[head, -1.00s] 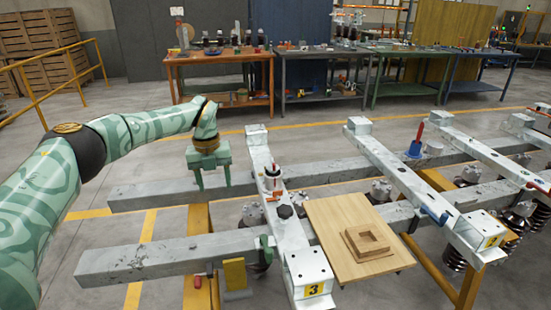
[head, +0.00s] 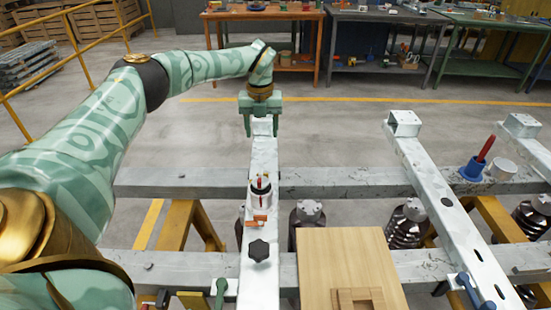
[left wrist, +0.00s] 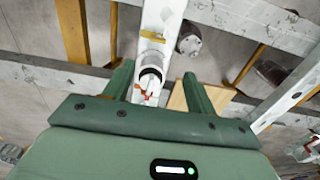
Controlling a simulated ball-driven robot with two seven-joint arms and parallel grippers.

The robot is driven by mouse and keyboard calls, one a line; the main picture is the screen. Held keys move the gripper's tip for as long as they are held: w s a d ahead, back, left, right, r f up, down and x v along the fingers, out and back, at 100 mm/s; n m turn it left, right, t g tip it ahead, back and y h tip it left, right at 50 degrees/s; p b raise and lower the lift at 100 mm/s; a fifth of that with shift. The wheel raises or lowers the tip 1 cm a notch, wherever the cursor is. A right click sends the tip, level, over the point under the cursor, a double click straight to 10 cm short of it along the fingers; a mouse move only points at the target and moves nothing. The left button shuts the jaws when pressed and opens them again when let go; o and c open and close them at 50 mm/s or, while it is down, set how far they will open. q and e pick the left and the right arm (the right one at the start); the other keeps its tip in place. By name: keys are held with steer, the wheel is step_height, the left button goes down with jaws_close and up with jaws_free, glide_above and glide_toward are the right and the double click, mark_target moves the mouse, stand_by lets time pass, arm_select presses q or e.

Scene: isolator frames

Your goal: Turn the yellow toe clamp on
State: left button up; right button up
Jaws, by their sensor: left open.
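A yellow piece (head: 192,300), which I take to be the toe clamp, is cut by the bottom edge of the head view, left of the white crossbeam (head: 260,185). A green lever (head: 220,290) stands beside it; most of the clamp is hidden. My left gripper (head: 261,132) is open and empty at the far end of the crossbeam, well away from the yellow piece. In the left wrist view its fingers (left wrist: 157,74) are apart, with a white and black cylinder (left wrist: 150,72) showing between them. My right gripper is not in view.
The same cylinder (head: 260,192) with red parts and a black knob (head: 259,250) stand on the crossbeam. A wooden board (head: 345,260) lies to its right. Grey rails (head: 170,182) run across. Another beam (head: 440,195) and a red-handled blue tool (head: 474,168) are farther right.

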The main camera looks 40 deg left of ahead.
arm_select(q)
steer(key=f+b, duration=0.2)
steer(key=f, duration=0.3)
steer(key=f+b, duration=0.1)
steer(key=f, duration=0.4)
steer(key=f+b, duration=0.2)
steer(key=f, duration=0.3)
steer(key=shift+s+f+b, duration=0.2)
steer(key=shift+s+b, duration=0.05)
steer(key=shift+b, duration=0.1)
steer(key=shift+f, duration=0.25)
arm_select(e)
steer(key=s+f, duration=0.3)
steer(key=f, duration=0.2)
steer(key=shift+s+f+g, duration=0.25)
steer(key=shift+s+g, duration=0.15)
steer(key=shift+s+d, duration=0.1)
arm_select(q)
steer(key=shift+c, duration=0.6)
steer(key=c, duration=0.9)
